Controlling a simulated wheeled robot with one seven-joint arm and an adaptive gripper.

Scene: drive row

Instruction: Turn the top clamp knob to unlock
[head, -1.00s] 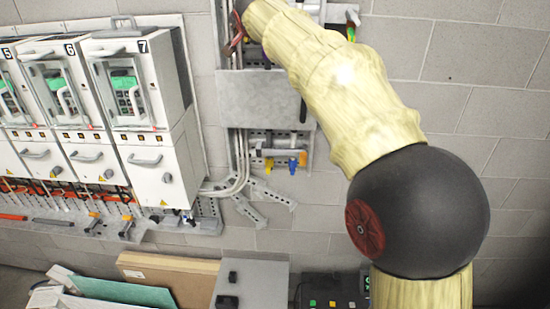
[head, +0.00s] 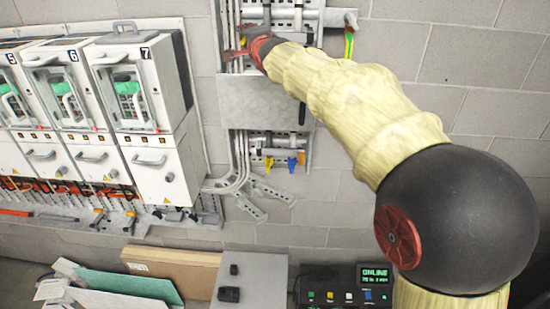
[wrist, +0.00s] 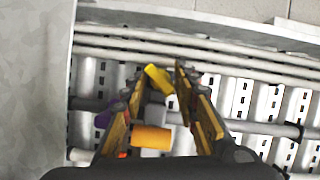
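My gripper (head: 243,52) is up at the wall tray, above a grey cover box, seen from behind and small in the head view. In the wrist view my gripper (wrist: 158,76) is open, with its two fingers on either side of a yellow knob (wrist: 157,79). I cannot tell whether either finger touches it. An orange block-like part (wrist: 151,137) lies nearer the wrist, between the finger bases. A purple part (wrist: 103,118) is left of the left finger, partly hidden by it. Which of these coloured parts is the top clamp knob, I cannot tell.
The grey cover box (head: 262,101) is just below my gripper. Lower clamps with yellow and blue (head: 292,163) parts sit under it. Drive cabinets (head: 145,100) stand to the left. A console with a lit screen (head: 374,275) is below. Grey pipes (wrist: 190,52) cross the tray behind the knob.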

